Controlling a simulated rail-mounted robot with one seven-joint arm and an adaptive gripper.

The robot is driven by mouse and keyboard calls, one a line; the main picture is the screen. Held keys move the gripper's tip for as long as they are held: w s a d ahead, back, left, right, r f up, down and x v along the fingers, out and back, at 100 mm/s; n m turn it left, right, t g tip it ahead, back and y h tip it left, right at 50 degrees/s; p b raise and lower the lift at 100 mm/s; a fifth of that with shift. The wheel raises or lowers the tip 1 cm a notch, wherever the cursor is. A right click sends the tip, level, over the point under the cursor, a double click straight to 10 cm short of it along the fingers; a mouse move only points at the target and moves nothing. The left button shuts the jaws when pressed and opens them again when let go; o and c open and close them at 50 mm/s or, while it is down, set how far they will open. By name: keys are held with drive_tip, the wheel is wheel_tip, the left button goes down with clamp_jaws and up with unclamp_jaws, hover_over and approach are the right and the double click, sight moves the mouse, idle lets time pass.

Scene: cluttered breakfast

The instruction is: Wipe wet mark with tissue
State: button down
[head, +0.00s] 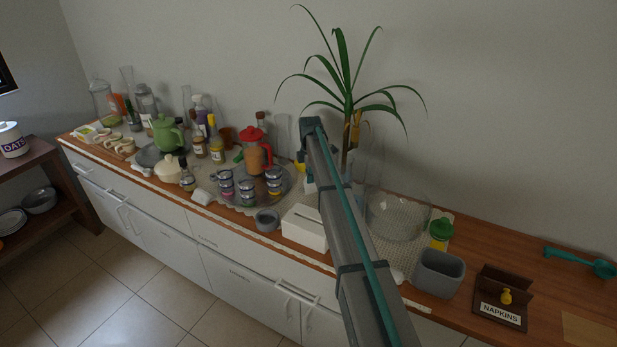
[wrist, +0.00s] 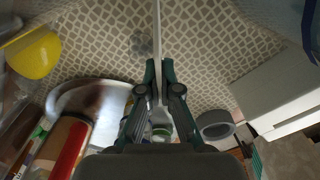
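My gripper (wrist: 160,70) points down over the patterned mat (wrist: 210,35). Its fingers are closed on a thin white sheet, seen nearly edge-on, which appears to be the tissue (wrist: 157,35). A dull grey patch (wrist: 143,42) on the mat, just left of the sheet, looks like the wet mark. I cannot tell whether the sheet touches the mat. The white tissue box (wrist: 285,92) is to the right in the wrist view; in the head view the box (head: 305,228) stands at the counter's front edge, left of my arm. My arm hides the gripper's fingers in the head view.
A grey round bowl (wrist: 214,124) and a shiny round tray (wrist: 88,98) with jars are close to my gripper. A yellow object (wrist: 33,53) is at left. A potted plant (head: 347,90), a glass bowl (head: 397,220) and a red-lidded jug (head: 256,152) crowd the counter.

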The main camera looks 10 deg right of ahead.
drive_tip(key=shift+r+p, duration=1.55)
drive_tip(key=shift+r, duration=2.55)
